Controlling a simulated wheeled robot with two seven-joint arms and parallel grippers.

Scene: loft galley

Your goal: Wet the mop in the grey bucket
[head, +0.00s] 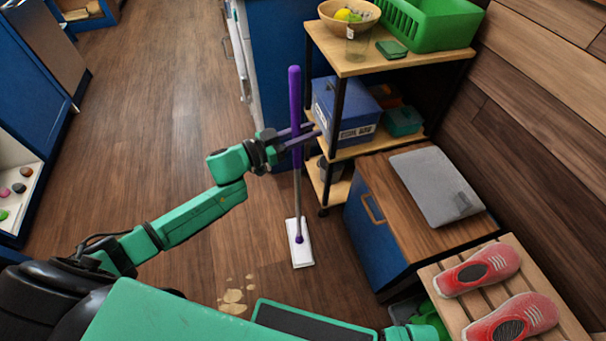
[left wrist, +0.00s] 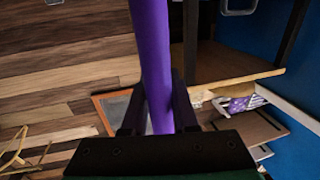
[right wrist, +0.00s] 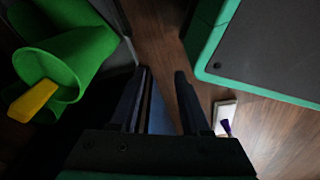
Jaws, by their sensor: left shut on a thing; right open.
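The mop has a purple handle (head: 295,90), a thin pale shaft and a flat white head (head: 299,243). It stands nearly upright with its head at the floor. My left gripper (head: 293,137) is shut on the purple handle, which also rises between its fingers in the left wrist view (left wrist: 152,60). The right wrist view shows the white mop head (right wrist: 225,114) beyond my right gripper (right wrist: 163,100), whose fingers are apart with nothing between them.
Pale stains (head: 234,301) mark the floor left of the mop head. A shelf cart (head: 345,62) and a blue cabinet (head: 368,238) stand close on the right. Red shoes (head: 478,270) sit on a slatted bench (head: 453,310). The wooden floor (head: 165,110) at left is clear.

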